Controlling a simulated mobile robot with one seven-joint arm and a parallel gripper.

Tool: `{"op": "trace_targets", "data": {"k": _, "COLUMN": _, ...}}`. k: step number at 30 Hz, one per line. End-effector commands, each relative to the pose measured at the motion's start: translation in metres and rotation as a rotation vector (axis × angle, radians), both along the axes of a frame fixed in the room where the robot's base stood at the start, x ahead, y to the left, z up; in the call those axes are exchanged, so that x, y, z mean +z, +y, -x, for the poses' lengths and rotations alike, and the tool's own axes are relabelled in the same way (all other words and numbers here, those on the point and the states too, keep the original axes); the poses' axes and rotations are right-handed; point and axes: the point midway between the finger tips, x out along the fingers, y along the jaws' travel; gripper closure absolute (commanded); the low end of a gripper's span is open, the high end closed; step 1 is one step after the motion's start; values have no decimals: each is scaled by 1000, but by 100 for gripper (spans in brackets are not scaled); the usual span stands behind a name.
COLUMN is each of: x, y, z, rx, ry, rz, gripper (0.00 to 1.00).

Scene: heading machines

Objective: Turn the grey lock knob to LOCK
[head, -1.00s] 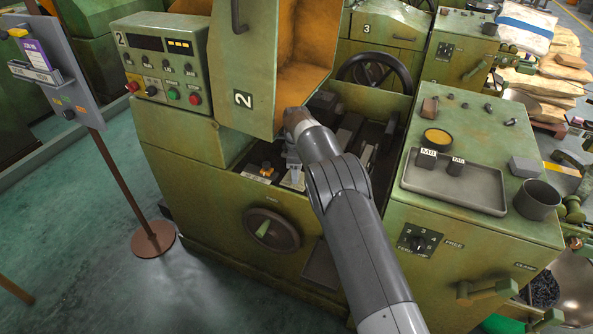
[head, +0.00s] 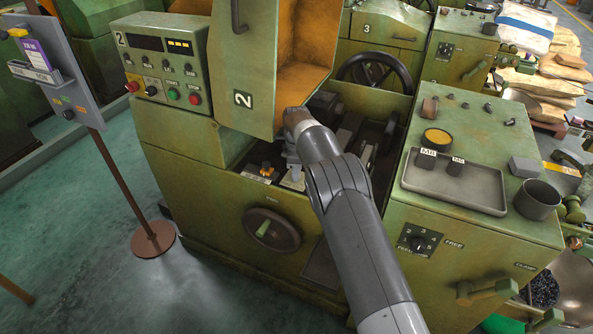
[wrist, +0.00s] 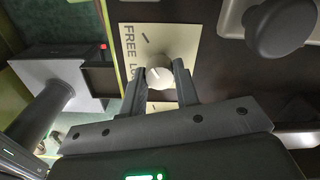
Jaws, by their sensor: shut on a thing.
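The grey lock knob (wrist: 158,76) is round and pale. It sits on a cream plate (wrist: 150,42) in the wrist view. The plate reads FREE, and a second word beginning with LO is partly covered by a finger. My gripper (wrist: 160,74) is shut on the knob, with one dark finger on each side. A short light mark shows on the knob's face, but I cannot tell which word it points to. In the head view my gripper (head: 292,165) reaches down into the open machine bay and hides the knob.
The raised green guard (head: 232,70) numbered 2 stands close beside my wrist. A black round knob (wrist: 281,27) is at the upper right of the wrist view. A handwheel (head: 272,230) is on the front panel below.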

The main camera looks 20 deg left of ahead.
Motion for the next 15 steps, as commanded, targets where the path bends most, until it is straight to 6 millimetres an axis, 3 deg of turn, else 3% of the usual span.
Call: {"op": "trace_targets", "data": {"k": 15, "x": 0, "y": 1, "z": 0, "rx": 344, "ry": 0, "rz": -1, "gripper": 95}}
